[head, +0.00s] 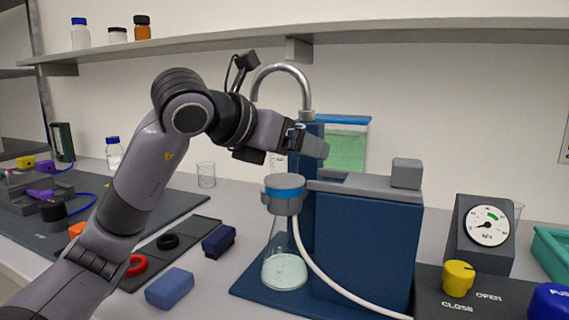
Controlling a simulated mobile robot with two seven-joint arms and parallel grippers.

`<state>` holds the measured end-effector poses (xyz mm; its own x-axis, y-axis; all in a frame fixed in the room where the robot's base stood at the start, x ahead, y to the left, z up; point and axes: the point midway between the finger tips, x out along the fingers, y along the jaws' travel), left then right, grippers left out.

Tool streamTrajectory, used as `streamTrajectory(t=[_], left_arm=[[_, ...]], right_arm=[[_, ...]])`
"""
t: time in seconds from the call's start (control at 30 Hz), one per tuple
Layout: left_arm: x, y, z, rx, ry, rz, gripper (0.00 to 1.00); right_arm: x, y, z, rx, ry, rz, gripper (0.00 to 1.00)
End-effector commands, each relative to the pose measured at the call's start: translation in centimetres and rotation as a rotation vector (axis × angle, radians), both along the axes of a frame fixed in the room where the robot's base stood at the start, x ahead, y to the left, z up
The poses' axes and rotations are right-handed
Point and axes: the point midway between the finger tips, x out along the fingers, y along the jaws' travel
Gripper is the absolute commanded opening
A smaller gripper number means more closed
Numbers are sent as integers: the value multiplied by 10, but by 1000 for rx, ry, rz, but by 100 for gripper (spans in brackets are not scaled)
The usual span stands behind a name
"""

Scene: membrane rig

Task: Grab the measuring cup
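My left gripper (312,143) is up in front of the blue column of the rig, its fingers pointing right. I see it from the side and cannot tell whether it is open or shut. A small clear glass beaker (206,175) stands on the bench behind my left arm. Part of a clear, marked vessel (277,160) shows just under the gripper, mostly hidden; I cannot tell whether they touch. Another clear vessel (518,211) shows its rim behind the gauge. Which one is the measuring cup is not clear. My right gripper is not in view.
A flask (285,268) with a blue-banded collar (285,187) stands on the rig's base, with a white hose (315,265). A blue rig block (368,250), a gauge (485,230) and a yellow knob (458,278) are to the right. Blue blocks (170,288) lie in front.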

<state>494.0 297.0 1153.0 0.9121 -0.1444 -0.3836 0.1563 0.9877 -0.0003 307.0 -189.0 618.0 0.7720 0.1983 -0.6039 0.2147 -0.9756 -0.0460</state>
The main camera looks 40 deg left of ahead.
Motion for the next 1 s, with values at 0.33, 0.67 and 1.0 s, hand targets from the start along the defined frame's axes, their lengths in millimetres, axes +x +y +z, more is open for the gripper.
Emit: streamTrajectory(t=[0.33,0.67,1.0], left_arm=[[0,0,0,0,-1,0,36],[0,0,2,0,-2,0,35],[0,0,33,0,-5,1,35]], right_arm=[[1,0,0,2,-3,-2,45],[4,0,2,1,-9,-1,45],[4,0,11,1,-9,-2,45]])
